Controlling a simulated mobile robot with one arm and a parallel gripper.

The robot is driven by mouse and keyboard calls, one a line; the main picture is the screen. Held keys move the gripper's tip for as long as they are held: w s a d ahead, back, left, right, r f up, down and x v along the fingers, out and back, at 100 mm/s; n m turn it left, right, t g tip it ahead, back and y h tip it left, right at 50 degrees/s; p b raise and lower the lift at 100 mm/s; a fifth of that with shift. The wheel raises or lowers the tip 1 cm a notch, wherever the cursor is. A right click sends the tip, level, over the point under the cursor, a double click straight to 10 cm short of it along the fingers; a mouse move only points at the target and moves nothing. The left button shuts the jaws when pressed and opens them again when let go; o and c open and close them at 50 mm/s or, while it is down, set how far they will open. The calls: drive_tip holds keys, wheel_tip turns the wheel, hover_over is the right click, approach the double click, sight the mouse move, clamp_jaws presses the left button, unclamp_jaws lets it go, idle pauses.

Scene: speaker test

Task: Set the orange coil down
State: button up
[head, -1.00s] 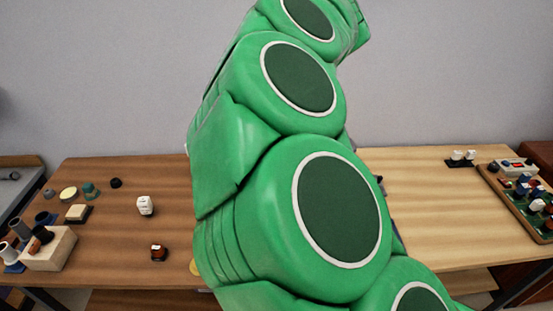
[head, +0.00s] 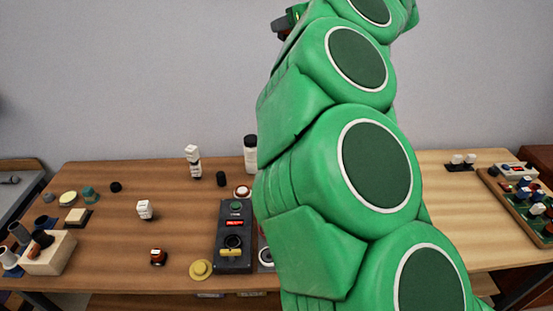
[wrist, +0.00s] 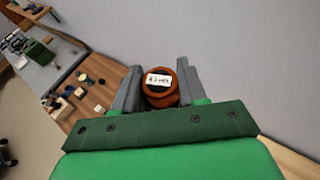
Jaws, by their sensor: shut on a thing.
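The orange coil (wrist: 158,99) shows in the wrist view as an orange-brown round body with a white printed label and a dark patch on its end. My gripper (wrist: 159,68) is shut on it, with one grey finger on each side. Behind it in the wrist view is plain wall, so the coil is up in the air, off the table. In the head view, my gripper (head: 286,22) shows only as a small dark part at the top, left of my green arm, and the coil there is too small to make out surely.
A dark control box (head: 234,250) stands mid-table, with a yellow round piece (head: 201,270) beside it. A tray (head: 518,208) holds parts at right. My arm hides the table's middle.

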drive_tip(key=shift+s+a+r+n+y, duration=0.1)
drive_tip(key=shift+a+r+n+y, duration=0.05)
drive_tip(key=shift+r+n+y, duration=0.2)
wheel_tip(320, 180, down, 42)
drive_tip(key=w+f, duration=0.3)
drive_tip(key=w, duration=0.1)
drive_tip(key=w+a+f, duration=0.1)
drive_tip(key=w+f, duration=0.2)
drive_tip(key=w, duration=0.1)
drive_tip(key=w+f, duration=0.3)
drive_tip(key=w, duration=0.2)
drive_tip(key=shift+a+f, duration=0.2)
drive_tip(key=shift+a, duration=0.15)
drive_tip(key=shift+w+f, duration=0.4)
drive_tip(key=shift+f, duration=1.7)
drive_tip(key=shift+f, duration=0.1)
drive_tip(key=o, duration=1.1)
